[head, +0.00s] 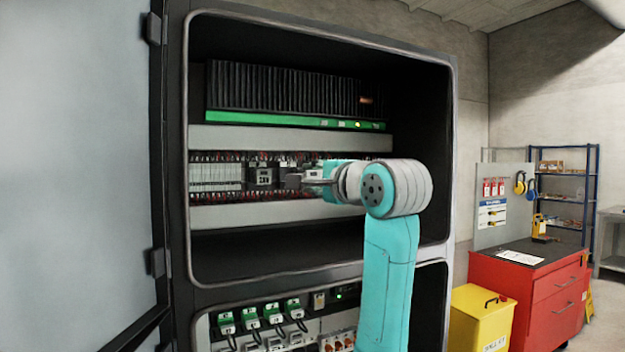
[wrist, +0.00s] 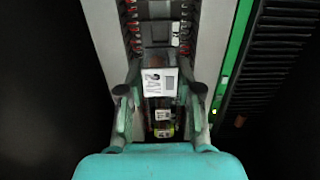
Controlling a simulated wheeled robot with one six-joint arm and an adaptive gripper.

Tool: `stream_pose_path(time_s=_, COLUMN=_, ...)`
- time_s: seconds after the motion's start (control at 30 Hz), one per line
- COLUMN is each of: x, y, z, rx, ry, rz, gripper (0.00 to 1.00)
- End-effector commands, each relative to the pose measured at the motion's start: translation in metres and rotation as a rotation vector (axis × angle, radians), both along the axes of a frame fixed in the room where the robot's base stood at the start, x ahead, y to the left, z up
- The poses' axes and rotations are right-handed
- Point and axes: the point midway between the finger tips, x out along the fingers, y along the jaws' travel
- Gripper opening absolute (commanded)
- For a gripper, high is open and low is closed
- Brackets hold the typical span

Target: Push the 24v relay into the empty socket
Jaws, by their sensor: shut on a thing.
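My gripper (wrist: 159,90) is shut on the 24v relay (wrist: 160,80), a dark block with a white label, which sits between the two fingers in the wrist view. In the head view my gripper (head: 297,181) reaches from the right to the row of parts inside the open cabinet. The relay is too small to make out clearly there. Dark socket-like parts (wrist: 155,33) lie just beyond the relay in the wrist view. I cannot tell which is the empty socket, or whether the relay touches one.
Grey wiring ducts (head: 290,138) run above and below the row, with red wire ends along them. A green-edged finned unit (head: 290,90) is above. The open cabinet door (head: 75,170) stands at left. A yellow bin (head: 480,318) and red tool cabinet (head: 530,290) stand at right.

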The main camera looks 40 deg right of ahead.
Motion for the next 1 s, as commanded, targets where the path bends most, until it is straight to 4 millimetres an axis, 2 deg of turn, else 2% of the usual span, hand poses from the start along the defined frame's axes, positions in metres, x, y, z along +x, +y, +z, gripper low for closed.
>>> stream_pose_path(time_s=1.0, x=0.065, y=-0.018, z=0.0, rx=0.0, ry=0.0, rz=0.0, gripper=0.0)
